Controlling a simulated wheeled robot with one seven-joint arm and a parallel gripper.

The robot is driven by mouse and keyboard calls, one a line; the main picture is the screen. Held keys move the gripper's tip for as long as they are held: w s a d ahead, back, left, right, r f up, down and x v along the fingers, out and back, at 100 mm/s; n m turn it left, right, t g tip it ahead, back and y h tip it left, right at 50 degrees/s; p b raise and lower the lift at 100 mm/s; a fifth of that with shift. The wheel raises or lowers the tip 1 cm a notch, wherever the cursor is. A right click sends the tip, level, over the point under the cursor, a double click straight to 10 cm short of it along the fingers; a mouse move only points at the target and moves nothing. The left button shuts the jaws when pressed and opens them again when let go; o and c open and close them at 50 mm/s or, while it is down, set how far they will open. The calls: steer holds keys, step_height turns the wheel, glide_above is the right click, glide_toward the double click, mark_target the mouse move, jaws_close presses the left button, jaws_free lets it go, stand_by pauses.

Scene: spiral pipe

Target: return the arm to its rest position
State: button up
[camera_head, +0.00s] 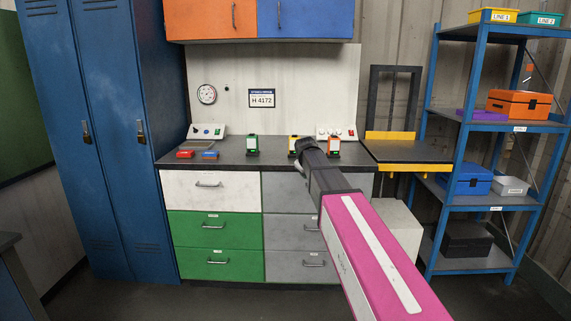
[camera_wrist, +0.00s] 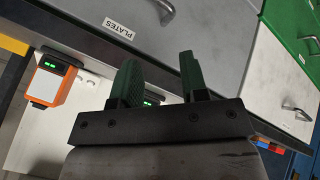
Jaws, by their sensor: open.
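My arm, magenta and black, reaches from the lower right of the head view to the workbench (camera_head: 225,163). The black end of the arm is in front of the counter's front edge and the grey drawers (camera_head: 287,188). My gripper shows clearly in the wrist view (camera_wrist: 160,75), with two dark green fingers standing apart. Nothing is between the fingers. In the wrist view the drawer labelled PLATES (camera_wrist: 130,15) lies beyond the fingertips. The fingertips are too small to make out in the head view.
Several small devices stand on the counter: a green one (camera_head: 252,146), a yellow one partly hidden by the arm, and an orange one (camera_head: 334,147), also in the wrist view (camera_wrist: 50,82). Blue lockers (camera_head: 90,130) stand left, blue shelving (camera_head: 445,150) right. Wall cabinets (camera_head: 305,18) hang above.

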steer(key=s+d+f+m+g, duration=0.2)
steer(key=s+d+f, duration=0.1)
steer(key=s+f, duration=0.6)
steer(key=s+d+f+m+g+y, duration=0.1)
steer(key=s+d+f+m+g, duration=0.1)
steer(key=s+f, duration=0.8)
steer(key=s+d+f+m+g, duration=0.3)
steer(key=s+f, duration=0.6)
steer(key=s, duration=0.6)
steer(key=shift+d+f+m, duration=0.3)
steer(key=shift+d+f, duration=0.1)
steer(key=shift+d, duration=0.35)
